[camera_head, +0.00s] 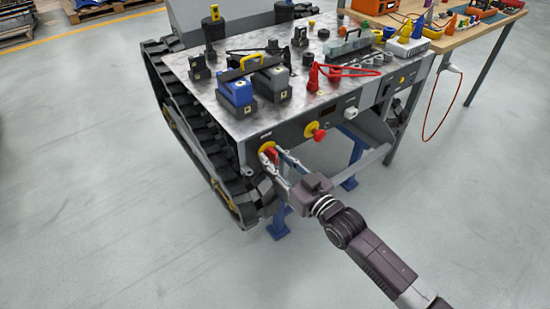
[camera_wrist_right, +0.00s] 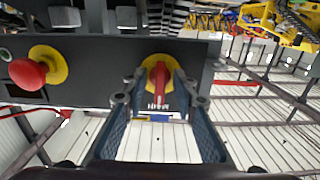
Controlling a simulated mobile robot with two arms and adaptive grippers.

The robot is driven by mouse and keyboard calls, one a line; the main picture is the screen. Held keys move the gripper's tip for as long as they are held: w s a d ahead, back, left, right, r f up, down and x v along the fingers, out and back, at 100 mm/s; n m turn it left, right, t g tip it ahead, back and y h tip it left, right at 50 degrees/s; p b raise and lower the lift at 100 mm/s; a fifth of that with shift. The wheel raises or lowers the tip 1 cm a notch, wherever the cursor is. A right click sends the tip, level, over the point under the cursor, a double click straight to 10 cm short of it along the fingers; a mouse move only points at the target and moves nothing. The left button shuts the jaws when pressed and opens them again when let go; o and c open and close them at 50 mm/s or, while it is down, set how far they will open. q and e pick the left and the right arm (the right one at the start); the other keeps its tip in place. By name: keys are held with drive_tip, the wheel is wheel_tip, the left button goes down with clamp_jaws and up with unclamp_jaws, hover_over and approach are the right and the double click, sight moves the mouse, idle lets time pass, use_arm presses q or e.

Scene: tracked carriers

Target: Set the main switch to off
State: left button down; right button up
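The main switch is a red handle on a round yellow plate (camera_head: 264,147), mounted on the dark front panel of the tracked carrier (camera_head: 290,130). In the right wrist view the red handle (camera_wrist_right: 159,77) points up and down in the picture, with an upside-down "MAIN" label (camera_wrist_right: 157,107) below it. My right gripper (camera_wrist_right: 159,92) is open, with one finger on each side of the handle and visible gaps between. In the head view my right gripper (camera_head: 273,152) reaches the switch from the lower right and partly hides it. My left gripper is not in view.
A red mushroom button on a yellow plate (camera_head: 317,133) sits right of the switch on the same panel; it also shows in the wrist view (camera_wrist_right: 32,73). Black tracks (camera_head: 205,150) flank the left side. A wooden workbench (camera_head: 460,38) stands behind right. The floor in front is clear.

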drive_tip(key=v, duration=1.2)
